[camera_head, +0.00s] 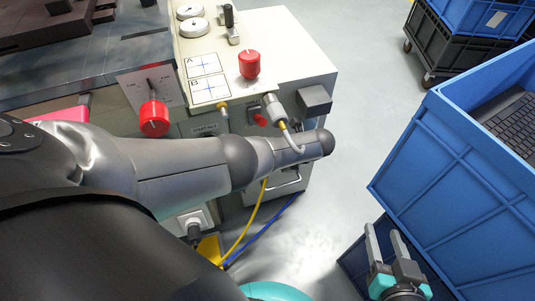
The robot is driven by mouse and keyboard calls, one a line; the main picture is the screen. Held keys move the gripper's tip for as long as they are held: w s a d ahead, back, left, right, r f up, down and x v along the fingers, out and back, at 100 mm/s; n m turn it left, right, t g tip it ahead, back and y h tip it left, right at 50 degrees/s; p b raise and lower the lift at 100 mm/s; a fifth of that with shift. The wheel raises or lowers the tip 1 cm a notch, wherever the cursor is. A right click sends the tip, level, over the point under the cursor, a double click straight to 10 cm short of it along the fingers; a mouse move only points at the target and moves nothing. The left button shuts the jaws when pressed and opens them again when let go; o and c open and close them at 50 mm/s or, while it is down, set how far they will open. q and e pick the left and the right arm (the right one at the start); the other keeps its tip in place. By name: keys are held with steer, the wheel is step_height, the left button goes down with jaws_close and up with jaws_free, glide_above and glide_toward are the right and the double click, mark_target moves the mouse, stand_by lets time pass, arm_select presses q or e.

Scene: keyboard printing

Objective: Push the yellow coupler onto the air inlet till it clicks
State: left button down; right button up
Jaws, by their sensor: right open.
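A yellow hose (248,222) runs from behind my left arm down to the floor, beside the control cabinet. Its upper end is hidden by the arm, and I cannot make out the yellow coupler. A small brass-yellow fitting (222,107) sticks out of the cabinet front near a label; I cannot tell whether it is the air inlet. My left arm lies across the cabinet front, and its gripper does not show. My right gripper (383,229) is at the lower right, open and empty, its fingers apart, well away from the cabinet.
The cabinet (297,60) carries red knobs (249,65), gauges (193,28) and a grey cylinder (275,107) with a pale tube. A large blue crate (440,170) holding keyboards stands at right, near my right gripper. A blue cable (262,231) lies below. Clear floor lies between cabinet and crates.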

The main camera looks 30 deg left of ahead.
arm_select(q)
steer(key=shift+w+a+b, duration=0.35)
steer(key=shift+w+a, duration=0.05)
steer(key=shift+a, duration=0.1)
steer(key=shift+c, duration=2.1)
jaws_free()
steer(key=shift+s+d, duration=0.1)
steer(key=shift+d, duration=0.05)
steer(key=s+d+p, duration=0.1)
steer(key=s+d, duration=0.1)
steer(key=s+d+p, duration=0.1)
steer(key=d+p, duration=0.1)
steer(key=shift+s+d, duration=0.2)
steer(key=shift+s, duration=0.2)
steer(key=shift+p, duration=0.3)
